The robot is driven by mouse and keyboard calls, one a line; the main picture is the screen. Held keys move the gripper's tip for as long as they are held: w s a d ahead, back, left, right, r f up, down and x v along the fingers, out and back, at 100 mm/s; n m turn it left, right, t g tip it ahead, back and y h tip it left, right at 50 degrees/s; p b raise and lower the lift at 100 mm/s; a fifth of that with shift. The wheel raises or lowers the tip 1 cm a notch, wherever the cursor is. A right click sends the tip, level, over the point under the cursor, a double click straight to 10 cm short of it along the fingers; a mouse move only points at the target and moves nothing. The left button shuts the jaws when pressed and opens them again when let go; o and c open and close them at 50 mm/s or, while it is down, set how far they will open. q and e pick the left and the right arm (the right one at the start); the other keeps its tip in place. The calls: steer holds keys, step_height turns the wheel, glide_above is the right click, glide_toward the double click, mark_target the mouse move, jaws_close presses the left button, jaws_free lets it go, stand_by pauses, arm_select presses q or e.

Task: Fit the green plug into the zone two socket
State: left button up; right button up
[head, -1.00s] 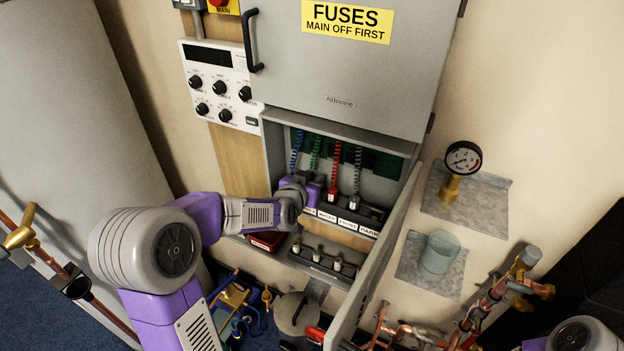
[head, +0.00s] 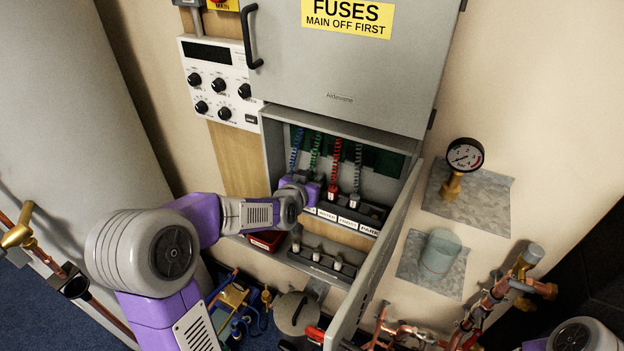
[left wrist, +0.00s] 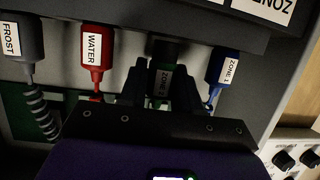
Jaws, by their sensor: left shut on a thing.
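The green plug (left wrist: 161,82), labelled ZONE 2, stands between the two dark fingers of my left gripper (left wrist: 160,88) in the left wrist view. The fingers are shut on it. Its tip points at the dark rail, and I cannot tell whether it is seated there. In the head view my left gripper (head: 313,190) is inside the open cabinet at the plug row and hides the green plug; the green coiled cord (head: 315,150) shows above it. The zone two socket cannot be made out for certain. My right gripper is out of view.
The blue plug (left wrist: 222,68) and red plug (left wrist: 95,50) flank the green one closely; the grey plug (left wrist: 27,42) is beyond. A lower row of several pale-topped pieces (head: 316,257) sits below the label strip (head: 346,223). The open cabinet door (head: 372,270) stands at the right.

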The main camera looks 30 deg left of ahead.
arm_select(q)
steer(key=shift+f+b, duration=1)
stand_by(0.3)
steer(key=o, duration=1.1)
steer(key=p+v, duration=0.1)
steer(key=v, duration=0.6)
steer(key=shift+s, duration=0.3)
steer(key=shift+r, duration=0.1)
